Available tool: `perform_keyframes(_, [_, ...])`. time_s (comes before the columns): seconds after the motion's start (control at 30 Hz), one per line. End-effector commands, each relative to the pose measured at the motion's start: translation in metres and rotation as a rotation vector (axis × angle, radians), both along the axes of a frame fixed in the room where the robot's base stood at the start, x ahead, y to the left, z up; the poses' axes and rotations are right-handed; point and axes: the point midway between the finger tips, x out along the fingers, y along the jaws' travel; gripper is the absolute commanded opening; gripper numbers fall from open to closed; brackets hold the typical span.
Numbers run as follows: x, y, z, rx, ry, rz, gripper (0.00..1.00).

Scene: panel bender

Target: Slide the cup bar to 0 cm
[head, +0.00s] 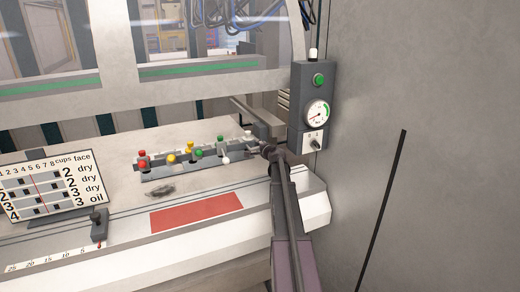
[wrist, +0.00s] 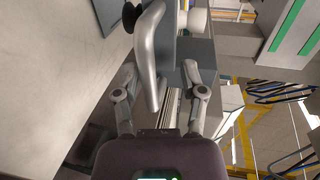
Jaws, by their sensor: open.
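I cannot tell for sure which part is the cup bar. A dark slider block with a black knob (head: 98,226) stands on the front ledge. Its red tip lies just right of the 5 on the printed scale (head: 48,259); no 0 is readable. My gripper (head: 262,149) is near the right end of a grey rail (head: 185,161) with coloured knobs, well right of the slider block. In the wrist view my gripper (wrist: 160,78) is open, its fingers on either side of a curved grey handle (wrist: 148,52). I cannot tell whether they touch it.
A control box (head: 312,105) with a green button and gauge hangs on the right wall. A numbered card (head: 45,188) stands at left. A red patch (head: 196,212) and small grey object (head: 160,190) lie on the pale table.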

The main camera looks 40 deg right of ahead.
Motion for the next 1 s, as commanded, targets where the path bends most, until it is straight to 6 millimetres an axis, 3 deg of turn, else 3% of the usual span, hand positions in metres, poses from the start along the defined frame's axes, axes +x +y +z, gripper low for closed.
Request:
perform_keyframes(0.2, [0.000, 0.001, 0.000, 0.000, 0.000, 0.001, 0.51])
perform_keyframes(0.37, [0.000, 0.001, 0.000, 0.000, 0.000, 0.001, 0.03])
perform_keyframes(0.4, [0.000, 0.001, 0.000, 0.000, -0.001, 0.001, 0.00])
perform_keyframes(0.77, [-0.002, 0.000, 0.003, 0.004, -0.009, -0.001, 0.00])
perform_keyframes(1.0, [0.020, -0.008, 0.004, 0.005, -0.013, 0.000, 0.00])
